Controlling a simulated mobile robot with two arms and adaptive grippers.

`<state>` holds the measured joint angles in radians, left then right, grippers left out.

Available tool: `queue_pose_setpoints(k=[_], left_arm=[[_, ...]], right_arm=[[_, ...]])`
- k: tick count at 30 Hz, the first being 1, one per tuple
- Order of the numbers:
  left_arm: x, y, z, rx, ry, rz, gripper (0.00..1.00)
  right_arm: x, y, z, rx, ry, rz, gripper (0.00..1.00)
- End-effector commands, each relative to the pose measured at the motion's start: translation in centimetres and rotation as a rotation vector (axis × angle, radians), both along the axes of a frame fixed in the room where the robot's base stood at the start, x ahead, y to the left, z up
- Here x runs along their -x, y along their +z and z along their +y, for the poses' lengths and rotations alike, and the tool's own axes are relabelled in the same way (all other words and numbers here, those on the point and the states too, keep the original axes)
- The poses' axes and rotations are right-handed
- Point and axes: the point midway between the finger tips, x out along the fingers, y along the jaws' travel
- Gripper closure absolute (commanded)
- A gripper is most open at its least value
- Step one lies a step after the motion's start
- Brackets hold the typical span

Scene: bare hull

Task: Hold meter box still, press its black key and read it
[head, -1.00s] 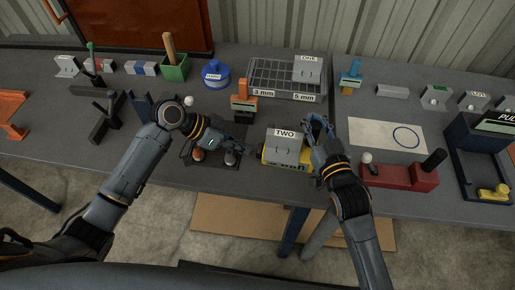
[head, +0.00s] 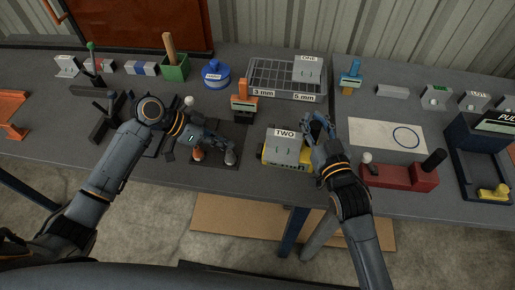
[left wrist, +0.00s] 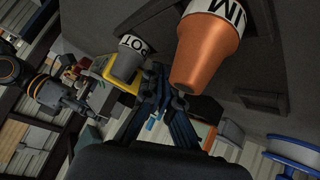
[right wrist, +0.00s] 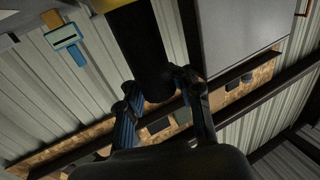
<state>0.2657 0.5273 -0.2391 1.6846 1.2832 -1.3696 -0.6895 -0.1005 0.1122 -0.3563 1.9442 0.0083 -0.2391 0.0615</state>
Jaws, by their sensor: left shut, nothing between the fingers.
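The meter box seems to be the yellow box (head: 270,157) with a grey block marked TWO (head: 284,146) over it, at the front middle of the bench. My right gripper (head: 318,122) is at its right end. In the right wrist view, a black part (right wrist: 148,55) with a yellow edge lies between the fingers, which appear to touch both its sides. My left gripper (head: 229,142) is shut and empty, left of the box and apart from it, over weights on a dark mat. No black key or reading can be made out.
An orange weight (left wrist: 207,50) and a grey weight (left wrist: 127,60) are close to the left fingers. An orange-topped stand (head: 243,103) is behind them. A red block with a black handle (head: 400,175) stands right of my right gripper. A white sheet (head: 385,135) lies behind it.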

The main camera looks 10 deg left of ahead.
Motion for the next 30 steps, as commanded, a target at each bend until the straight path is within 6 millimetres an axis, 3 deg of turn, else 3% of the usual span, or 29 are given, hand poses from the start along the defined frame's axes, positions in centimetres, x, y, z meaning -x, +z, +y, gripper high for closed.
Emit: queue_pose_setpoints(k=[1,3,14,30], left_arm=[[0.0,0.0,0.0,0.000,0.000,0.000,1.00],[0.0,0.0,0.0,0.000,0.000,0.000,1.00],[0.0,0.0,0.0,0.000,0.000,0.000,1.00],[0.0,0.0,0.0,0.000,0.000,0.000,1.00]], right_arm=[[0.0,0.0,0.0,0.000,0.000,0.000,0.56],[0.0,0.0,0.0,0.000,0.000,0.000,0.46],[0.4,-0.1,-0.2,0.001,0.000,0.002,0.46],[9.6,-0.1,-3.7,0.001,0.000,0.004,0.46]])
